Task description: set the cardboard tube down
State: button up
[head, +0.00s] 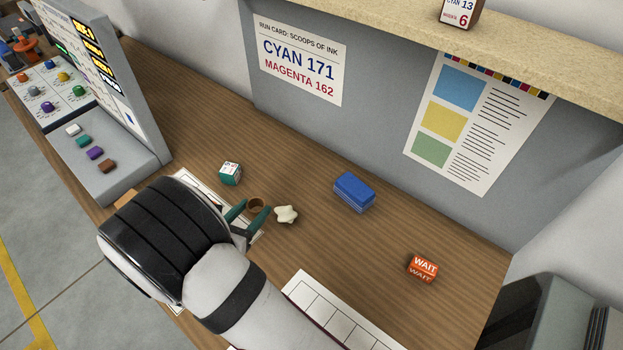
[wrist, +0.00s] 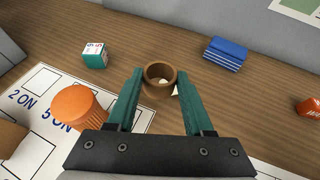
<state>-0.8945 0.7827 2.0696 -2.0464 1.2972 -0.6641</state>
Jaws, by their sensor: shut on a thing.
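The cardboard tube (wrist: 152,89) is a short brown hollow ring between the two green fingers of my gripper (wrist: 160,96) in the wrist view. Its open end faces the camera, and something pale shows through the opening. In the head view the tube (head: 256,204) sits between the fingertips of my gripper (head: 252,213), beside a cream star-shaped piece (head: 286,214). My gripper is shut on the tube. The frames do not clearly show whether the tube touches the table or hangs just above it.
A teal-and-white cube (head: 230,173), a blue block (head: 354,192) and an orange WAIT block (head: 423,268) stand on the wooden table (head: 330,250). An orange ribbed cylinder (wrist: 78,105) stands on a printed white sheet (wrist: 40,85). Bare wood lies right of the star.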

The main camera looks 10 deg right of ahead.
jog(key=w+d+m+g+h, duration=0.1)
jog(key=w+d, duration=0.3)
jog(key=d, duration=0.4)
jog(key=w+d+m+h, duration=0.1)
jog(key=w+d, duration=0.3)
jog(key=d, duration=0.4)
jog(key=w+d+r+m+g+h, duration=0.1)
jog(key=w+d, duration=0.3)
jog(key=d, duration=0.4)
jog(key=shift+w+d+m+g+h, duration=0.3)
jog(key=shift+m+h, duration=0.1)
jog(key=shift+m, duration=0.1)
send_over(313, 180)
jog(key=f, duration=0.6)
jog(key=shift+s+d+f, duration=0.2)
jog(key=shift+d, duration=0.05)
jog(key=shift+w+a+f, duration=0.1)
jog(key=shift+a+f, duration=0.05)
jog(key=shift+f, duration=0.95)
jog(key=shift+a+f, duration=0.1)
jog(key=shift+f, duration=0.95)
jog(key=shift+f, duration=0.1)
jog(key=o, duration=1.3)
